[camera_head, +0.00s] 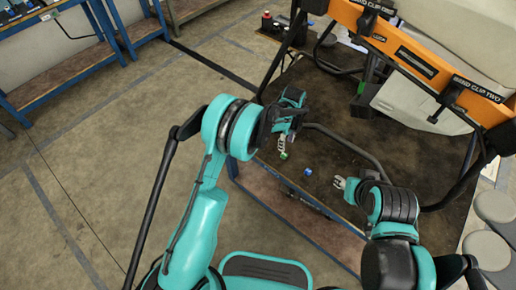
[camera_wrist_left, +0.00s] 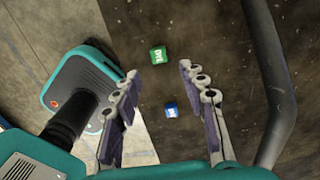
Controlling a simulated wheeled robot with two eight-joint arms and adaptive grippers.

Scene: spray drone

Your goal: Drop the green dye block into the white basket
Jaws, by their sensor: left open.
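A small green dye block (camera_head: 284,156) lies on the dark tabletop (camera_head: 262,150) near its front edge. In the left wrist view the green block (camera_wrist_left: 158,55) shows its lettering, just past and between the fingertips. My left gripper (camera_head: 282,142) is above it, with its fingers (camera_wrist_left: 158,71) spread and empty. A blue block (camera_wrist_left: 172,109) also lies on the table, and it shows in the head view (camera_head: 308,172). My right gripper (camera_head: 341,184) is low over the front edge, right of the blue block; its finger gap is unclear. I cannot make out a white basket.
A large drone frame with an orange bar (camera_head: 410,60) and black tube legs stands on the table. A black tube (camera_wrist_left: 268,80) runs close to the right of my left gripper. Blue-framed benches (camera_head: 60,75) stand at the upper left, and the floor between is clear.

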